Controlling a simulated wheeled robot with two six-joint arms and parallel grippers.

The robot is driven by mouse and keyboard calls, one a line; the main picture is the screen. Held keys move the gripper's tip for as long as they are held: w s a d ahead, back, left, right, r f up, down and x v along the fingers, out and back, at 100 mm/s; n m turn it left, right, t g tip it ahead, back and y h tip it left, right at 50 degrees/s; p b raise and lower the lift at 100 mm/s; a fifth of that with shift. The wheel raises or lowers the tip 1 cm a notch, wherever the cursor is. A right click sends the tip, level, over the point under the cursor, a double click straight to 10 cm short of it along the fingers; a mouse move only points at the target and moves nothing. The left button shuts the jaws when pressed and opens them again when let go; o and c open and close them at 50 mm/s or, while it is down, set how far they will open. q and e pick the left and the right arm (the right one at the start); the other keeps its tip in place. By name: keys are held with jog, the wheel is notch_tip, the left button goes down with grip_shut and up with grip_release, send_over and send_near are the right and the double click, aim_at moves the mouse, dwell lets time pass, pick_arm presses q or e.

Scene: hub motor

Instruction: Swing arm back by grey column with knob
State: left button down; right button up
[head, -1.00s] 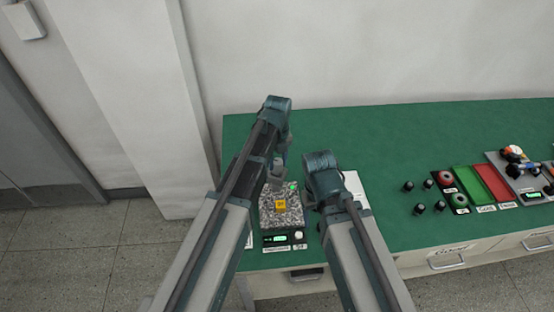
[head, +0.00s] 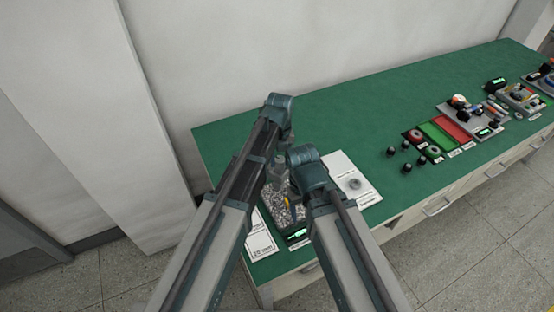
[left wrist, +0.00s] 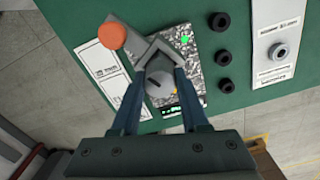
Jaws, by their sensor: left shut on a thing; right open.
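A speckled granite base (head: 275,208) stands at the near left of the green bench; it also shows in the left wrist view (left wrist: 198,88). There, a round grey column top (left wrist: 160,83) with a dark slot sits between my left fingers. A grey arm (left wrist: 133,58) runs up-left beside it, with an orange round knob (left wrist: 112,36) near its end. My left gripper (left wrist: 163,76) is shut on the grey column; in the head view (head: 278,176) its fingers are mostly hidden. My right gripper (head: 306,182) is open beside the base, its fingers largely hidden by its own wrist.
White printed sheets (head: 261,240) lie left of the base. A white card (head: 349,174) with a grey ring lies right of it. Several black cylinders (left wrist: 223,56) stand nearby. Red and green trays (head: 452,128) and other parts are farther right. The bench's back is clear.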

dwell(0.3)
pick_arm(q)
jog(key=shift+c, duration=2)
grip_release()
notch_tip(320, 180, up, 14)
jog(key=p, duration=1.3)
jog(key=shift+p, duration=0.4)
jog(key=shift+f, duration=0.15)
